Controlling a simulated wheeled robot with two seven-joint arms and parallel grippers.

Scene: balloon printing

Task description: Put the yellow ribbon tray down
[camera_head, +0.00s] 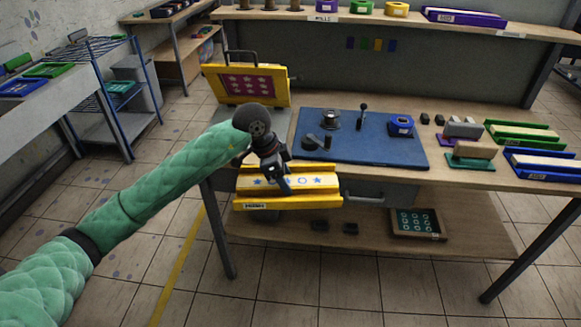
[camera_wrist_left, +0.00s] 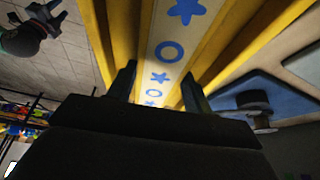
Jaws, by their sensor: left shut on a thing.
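The yellow ribbon tray (camera_head: 290,203) has yellow side walls and a pale ribbon with blue stars and rings. My left gripper (camera_head: 284,184) is shut on it, coming down from above. The tray appears in front of the table's front edge, left of centre; its exact height is hard to judge. In the left wrist view, the tray (camera_wrist_left: 125,35) runs away between the two dark fingers (camera_wrist_left: 157,90). A dark gripper beside a green sleeve, seemingly my right gripper (camera_wrist_left: 45,14), shows small at the upper left there; its jaws are unclear. The head view does not show it.
A blue mat (camera_head: 390,153) on the table (camera_head: 455,110) holds metal tools and a blue tape roll (camera_head: 400,125). A yellow case (camera_head: 245,84) stands open behind the gripper. Green (camera_head: 525,134) and blue (camera_head: 540,165) trays lie at right. A drawer (camera_head: 375,192) is under the tabletop.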

